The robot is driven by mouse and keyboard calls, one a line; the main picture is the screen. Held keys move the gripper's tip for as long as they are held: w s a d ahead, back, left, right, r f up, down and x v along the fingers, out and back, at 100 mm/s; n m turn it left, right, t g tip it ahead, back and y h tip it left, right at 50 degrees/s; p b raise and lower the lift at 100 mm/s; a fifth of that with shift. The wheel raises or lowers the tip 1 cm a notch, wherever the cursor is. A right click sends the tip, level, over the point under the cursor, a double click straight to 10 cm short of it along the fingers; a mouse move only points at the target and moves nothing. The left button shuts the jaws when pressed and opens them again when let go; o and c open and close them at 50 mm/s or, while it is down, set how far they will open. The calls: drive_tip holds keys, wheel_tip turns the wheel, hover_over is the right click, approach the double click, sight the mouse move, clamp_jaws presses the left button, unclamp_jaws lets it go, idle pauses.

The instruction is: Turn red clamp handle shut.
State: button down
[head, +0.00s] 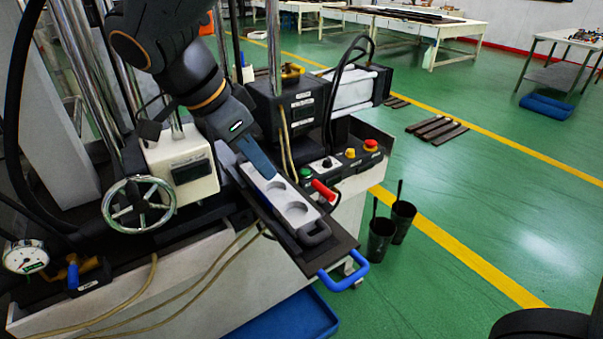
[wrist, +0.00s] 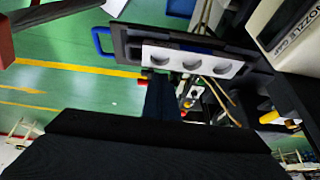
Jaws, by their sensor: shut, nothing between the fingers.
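The red clamp handle (head: 324,190) sticks out at the right side of the mould, beside the white plate, in the head view. The white mould plate (head: 268,193) has round recesses and lies on a dark tray with a blue pull handle (head: 343,274). In the wrist view the plate (wrist: 208,66) is at the top, and a small red spot by my fingers may be the clamp handle. My gripper (head: 268,172) is shut and empty, its fingers pointing down at the plate's far part, left of the red handle and apart from it. Its fingers (wrist: 160,95) also show in the wrist view.
A control panel with a green button (head: 306,173), a black knob and a red stop button (head: 370,145) lies just behind the handle. A handwheel (head: 139,204) and a white box stand left. Black cups (head: 381,238) stand on the floor at right.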

drive_tip(key=shift+d, duration=0.1)
drive_tip(key=p, duration=0.2)
approach(322, 201)
drive_tip(key=a+f, duration=0.2)
drive_tip(key=f, duration=0.1)
drive_tip(key=a+f, duration=0.1)
drive_tip(key=shift+w+a+f, duration=0.25)
drive_tip(key=shift+a+f, duration=0.05)
drive_tip(key=shift+f, duration=0.05)
drive_tip(key=d+p, duration=0.1)
drive_tip(key=w+d+p, duration=0.1)
drive_tip(key=shift+w+d, duration=0.25)
drive_tip(key=shift+w, duration=0.05)
drive_tip(key=shift+w+d, duration=0.4)
drive_tip(key=shift+a, duration=0.1)
